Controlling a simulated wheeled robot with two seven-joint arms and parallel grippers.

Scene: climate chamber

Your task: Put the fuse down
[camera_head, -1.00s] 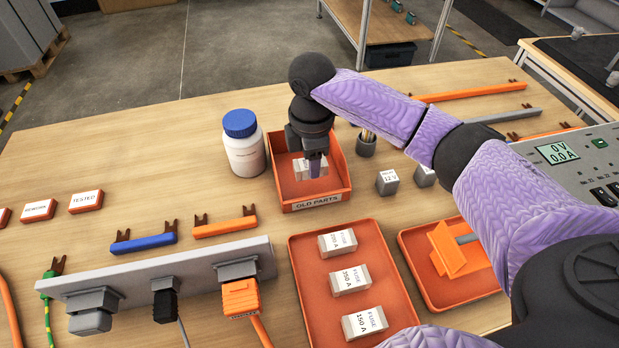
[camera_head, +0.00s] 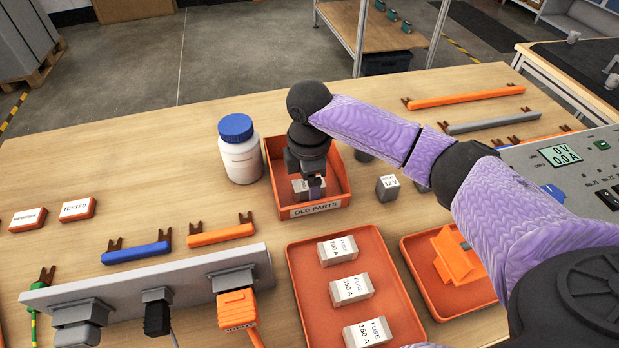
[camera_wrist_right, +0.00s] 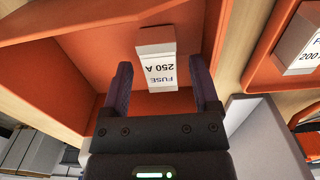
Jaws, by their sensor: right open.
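The fuse (camera_head: 308,190), a pale block, lies in the orange bin (camera_head: 320,207) labelled "OLD PARTS". In the right wrist view it is marked "FUSE 250 A" (camera_wrist_right: 158,62), with orange bin floor around it. My right gripper (camera_head: 313,188) reaches down into the bin over the fuse. In the wrist view its two dark fingers (camera_wrist_right: 163,90) are spread, with a gap on each side of the fuse. The gripper hides part of the fuse in the head view. My left gripper is not in view.
An orange tray (camera_head: 303,299) holds several fuses in front of the bin. A white bottle with a blue lid (camera_head: 240,148) stands close to the bin's left. A grey 12 V block (camera_head: 387,188) stands to its right. Another orange tray (camera_head: 432,302) lies further right.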

